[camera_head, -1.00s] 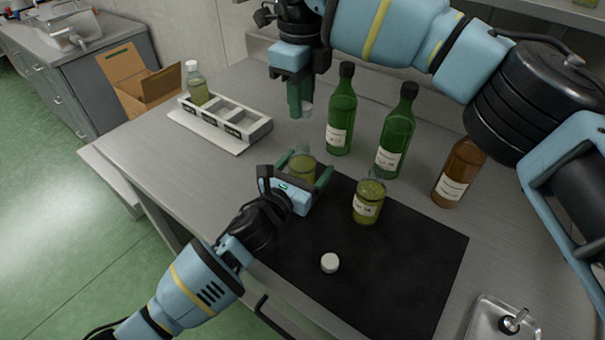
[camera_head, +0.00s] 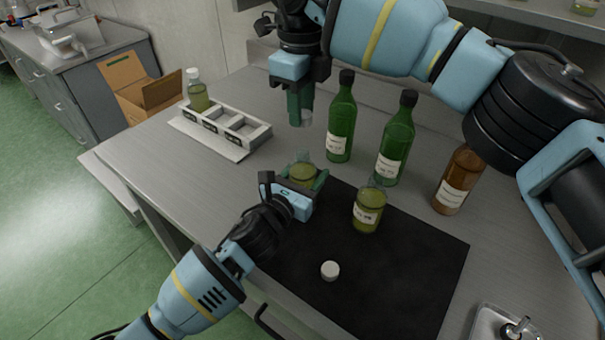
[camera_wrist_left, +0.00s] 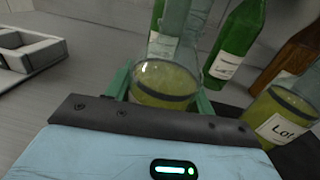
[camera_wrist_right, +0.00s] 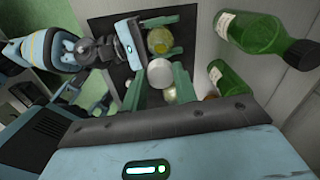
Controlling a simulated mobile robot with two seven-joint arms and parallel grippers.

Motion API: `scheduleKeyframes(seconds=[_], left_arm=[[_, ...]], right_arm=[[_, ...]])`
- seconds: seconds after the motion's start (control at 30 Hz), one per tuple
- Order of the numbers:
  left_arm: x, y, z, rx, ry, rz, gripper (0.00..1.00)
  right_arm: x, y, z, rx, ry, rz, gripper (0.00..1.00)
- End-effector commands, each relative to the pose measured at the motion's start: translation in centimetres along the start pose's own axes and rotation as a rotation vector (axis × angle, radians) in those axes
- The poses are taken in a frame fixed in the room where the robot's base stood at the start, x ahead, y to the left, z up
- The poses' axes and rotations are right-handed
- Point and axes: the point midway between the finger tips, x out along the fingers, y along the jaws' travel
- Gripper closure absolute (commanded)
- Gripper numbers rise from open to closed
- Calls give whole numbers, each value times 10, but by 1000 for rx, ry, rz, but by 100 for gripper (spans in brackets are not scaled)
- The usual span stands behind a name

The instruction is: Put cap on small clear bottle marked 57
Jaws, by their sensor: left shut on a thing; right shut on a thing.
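A small clear bottle (camera_head: 303,174) with yellow-green oil and an open neck stands at the mat's far left corner; its number cannot be read. My left gripper (camera_head: 305,180) is shut around its body, also seen in the left wrist view (camera_wrist_left: 165,85). My right gripper (camera_head: 301,108) points down, shut on a white cap (camera_wrist_right: 160,73), above and beyond the held bottle, apart from it. A second open clear bottle (camera_head: 368,209), its label starting "Lot", stands on the mat to the right. Another white cap (camera_head: 330,270) lies on the mat.
Two green bottles (camera_head: 341,120) (camera_head: 397,143) and a brown bottle (camera_head: 457,182) stand behind the mat (camera_head: 400,275). A white rack (camera_head: 246,140) at left has a capped clear bottle (camera_head: 197,92) at its far end. A metal tray (camera_head: 490,325) sits at front right.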

Motion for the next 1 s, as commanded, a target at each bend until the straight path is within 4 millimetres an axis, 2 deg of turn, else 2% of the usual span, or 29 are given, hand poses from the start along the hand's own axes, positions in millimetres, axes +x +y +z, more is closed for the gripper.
scheduleKeyframes(seconds=[0.43,1.0], left_arm=[[0,0,-1,0,1,-1,88],[0,-1,-1,0,2,-1,88]], right_arm=[[48,0,0,-1,1,0,92],[51,0,0,0,1,0,92]])
